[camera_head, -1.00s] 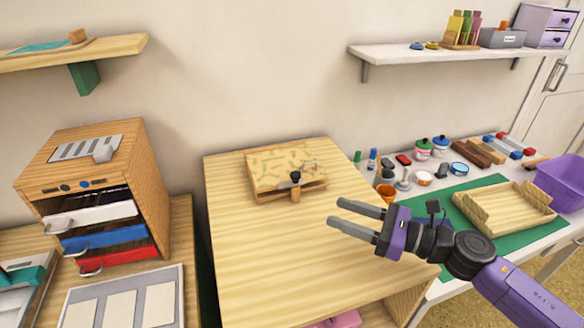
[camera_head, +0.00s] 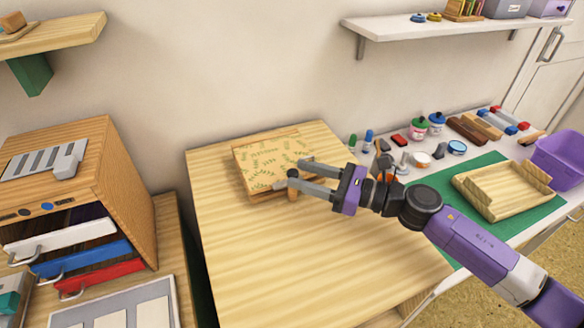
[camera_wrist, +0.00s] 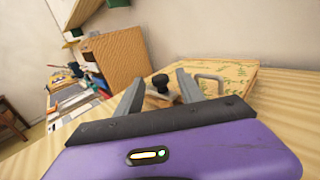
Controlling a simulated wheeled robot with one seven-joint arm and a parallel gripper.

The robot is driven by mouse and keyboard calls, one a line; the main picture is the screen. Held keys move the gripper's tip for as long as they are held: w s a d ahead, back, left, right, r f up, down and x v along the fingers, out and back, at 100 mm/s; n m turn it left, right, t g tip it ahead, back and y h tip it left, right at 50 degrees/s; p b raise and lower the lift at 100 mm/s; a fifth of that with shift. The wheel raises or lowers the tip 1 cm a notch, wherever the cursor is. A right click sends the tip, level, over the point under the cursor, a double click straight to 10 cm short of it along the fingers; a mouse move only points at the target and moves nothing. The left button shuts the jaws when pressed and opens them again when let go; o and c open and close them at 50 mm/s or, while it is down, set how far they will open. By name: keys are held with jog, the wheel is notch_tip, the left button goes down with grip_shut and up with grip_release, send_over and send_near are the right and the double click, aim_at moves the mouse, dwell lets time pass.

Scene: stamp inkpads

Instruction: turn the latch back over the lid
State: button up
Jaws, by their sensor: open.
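The box with a patterned lid (camera_head: 262,154) stands on the wooden table, its lid lying closed on top. It also shows in the wrist view (camera_wrist: 236,74). The latch is a small wooden piece (camera_head: 293,195) at the box's front edge with a black knob (camera_head: 292,174). In the wrist view the black knob (camera_wrist: 160,82) stands between my fingers. My gripper (camera_head: 290,174) is open, its fingers on either side of the knob. I cannot tell whether they touch it. A metal handle on the lid (camera_wrist: 210,82) shows beside the right finger in the wrist view.
A wooden drawer cabinet (camera_head: 112,190) with white, blue and red drawers stands on the left. On the right are a green mat (camera_head: 430,205), a wooden tray (camera_head: 500,207), inkpads and bottles, and a purple bin (camera_head: 560,165). The table's front (camera_head: 290,270) is clear.

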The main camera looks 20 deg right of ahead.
aim_at(293, 172)
jog(key=shift+x, duration=1.5)
grip_shut()
